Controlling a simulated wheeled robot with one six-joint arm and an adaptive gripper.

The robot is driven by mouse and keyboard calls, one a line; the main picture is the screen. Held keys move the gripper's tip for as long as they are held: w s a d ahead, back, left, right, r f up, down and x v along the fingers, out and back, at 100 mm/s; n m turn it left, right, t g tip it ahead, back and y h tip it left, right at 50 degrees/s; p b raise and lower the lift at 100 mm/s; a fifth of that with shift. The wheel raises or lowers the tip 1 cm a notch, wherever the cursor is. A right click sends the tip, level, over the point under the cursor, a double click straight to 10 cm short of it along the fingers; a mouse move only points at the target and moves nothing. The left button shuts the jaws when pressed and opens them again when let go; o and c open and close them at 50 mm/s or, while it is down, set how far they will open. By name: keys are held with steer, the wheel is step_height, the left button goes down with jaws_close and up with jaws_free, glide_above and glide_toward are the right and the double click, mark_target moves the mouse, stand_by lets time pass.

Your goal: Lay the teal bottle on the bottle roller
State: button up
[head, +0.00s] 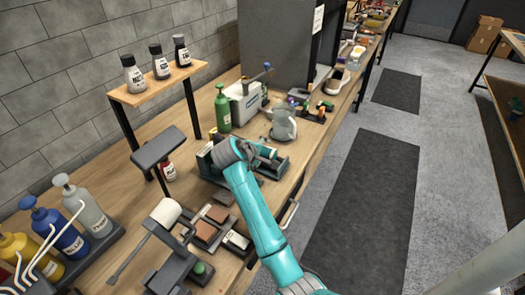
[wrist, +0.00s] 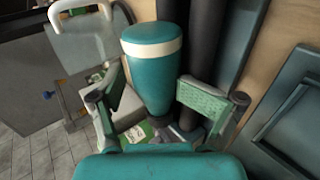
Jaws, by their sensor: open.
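The teal bottle (wrist: 152,75), with a white band near its wide end, lies on its side in the wrist view. It lies over the dark bars of the bottle roller (wrist: 207,50), along their length; whether it rests fully between them I cannot tell. My gripper (wrist: 151,98) is open, with one green-padded finger on each side of the bottle's narrower end. No clear grip shows. In the head view my gripper (head: 236,152) is over the bench at the dark roller unit (head: 272,171) and hides most of the bottle.
A green bottle (head: 222,110) and a white-grey box machine (head: 245,100) stand behind. A shelf (head: 158,85) with small bottles is to the left. Pump bottles (head: 85,212) stand at the lower left. The aisle on the right is clear.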

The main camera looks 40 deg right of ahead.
steer(key=shift+r, duration=0.15)
steer(key=shift+a+r, duration=0.3)
steer(key=v, duration=1.1)
steer(key=shift+s, duration=0.1)
